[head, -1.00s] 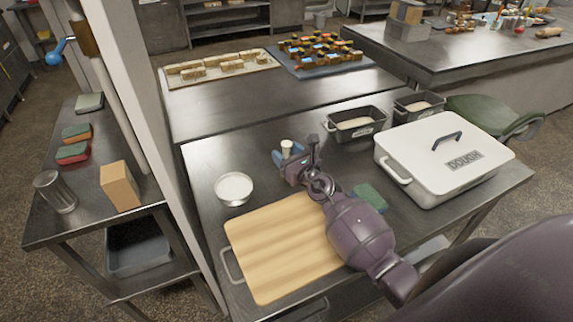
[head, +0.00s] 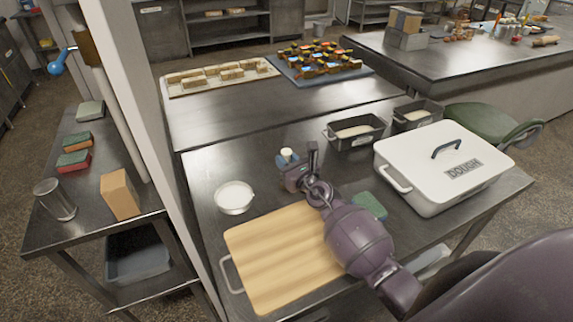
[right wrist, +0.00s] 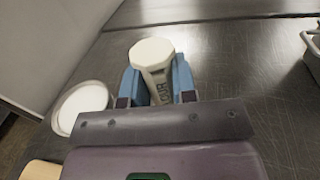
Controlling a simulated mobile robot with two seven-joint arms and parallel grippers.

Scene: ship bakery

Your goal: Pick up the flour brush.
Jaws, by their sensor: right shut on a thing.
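The flour brush (head: 287,153) shows in the head view as a short, pale, upright piece on the steel table, beyond the cutting board. In the right wrist view the brush (right wrist: 152,53) has a white many-sided end and dark lettering on its narrower part. My right gripper (head: 289,161) is shut on it, with a blue finger on each side in the right wrist view (right wrist: 157,82). The lower part of the brush is hidden by the gripper. I cannot tell whether it touches the table. My left gripper is not in view.
A bowl of white powder (head: 234,196) stands left of the gripper. The wooden board (head: 280,262) lies nearer. A green sponge (head: 370,206), a white dough box (head: 432,190) and two loaf tins, one here (head: 340,140), stand to the right. Bare table lies behind the gripper.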

